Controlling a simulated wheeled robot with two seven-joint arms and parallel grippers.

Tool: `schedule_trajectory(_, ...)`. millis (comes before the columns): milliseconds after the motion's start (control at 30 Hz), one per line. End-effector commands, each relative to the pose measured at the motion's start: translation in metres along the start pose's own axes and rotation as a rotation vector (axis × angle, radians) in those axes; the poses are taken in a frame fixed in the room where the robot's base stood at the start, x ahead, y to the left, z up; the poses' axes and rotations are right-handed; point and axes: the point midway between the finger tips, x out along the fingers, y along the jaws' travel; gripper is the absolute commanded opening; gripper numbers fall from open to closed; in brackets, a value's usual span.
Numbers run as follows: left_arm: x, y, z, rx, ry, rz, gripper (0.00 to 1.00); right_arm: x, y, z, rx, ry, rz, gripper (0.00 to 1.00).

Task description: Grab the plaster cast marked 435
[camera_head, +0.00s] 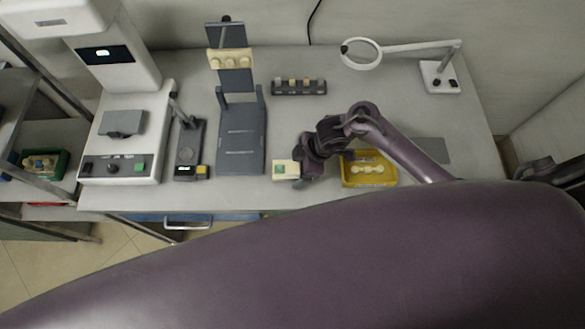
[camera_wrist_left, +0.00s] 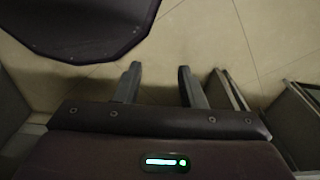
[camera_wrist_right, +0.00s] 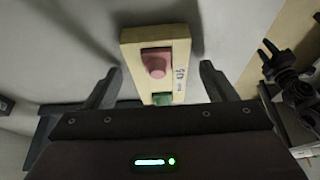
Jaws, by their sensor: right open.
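A cream block (camera_wrist_right: 183,50) with a raised pink piece (camera_wrist_right: 157,63) and a green piece (camera_wrist_right: 162,98) lies on the table in the right wrist view. A small dark sideways marking on it looks like 435, though it is blurred. The block also shows in the head view (camera_head: 281,177), partly hidden by my right gripper (camera_head: 299,180). In the right wrist view my right gripper (camera_wrist_right: 160,68) is open, its fingers on either side of the block, without visible contact. My left gripper (camera_wrist_left: 157,68) is open and empty above the floor.
A yellow tray (camera_head: 346,182) with cream pieces stands right of the block. A grey stand (camera_head: 240,150) with a cream cast (camera_head: 231,60), a dark rack (camera_head: 299,90), a magnifier lamp (camera_head: 361,54) and a white machine (camera_head: 123,165) occupy the table.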

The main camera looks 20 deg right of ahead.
Motion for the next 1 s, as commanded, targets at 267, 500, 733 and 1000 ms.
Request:
schedule_trajectory(267, 0.000, -0.001, 0.006, 0.000, -0.009, -0.001, 0.36, -0.001, 0.000, 0.000, 0.000, 0.000, 0.001, 0.51)
schedule_trajectory(500, 0.000, -0.001, 0.012, -0.001, -0.017, -0.001, 0.36, -0.001, 0.001, -0.001, -0.001, 0.001, 0.002, 0.25)
schedule_trajectory(733, 0.000, -0.001, 0.012, -0.001, -0.018, -0.001, 0.36, -0.002, 0.001, -0.001, -0.001, 0.001, 0.002, 0.25)
schedule_trajectory(1000, -0.003, -0.001, 0.012, -0.001, -0.018, -0.001, 0.36, -0.028, 0.002, -0.011, -0.004, 0.001, 0.004, 0.25)
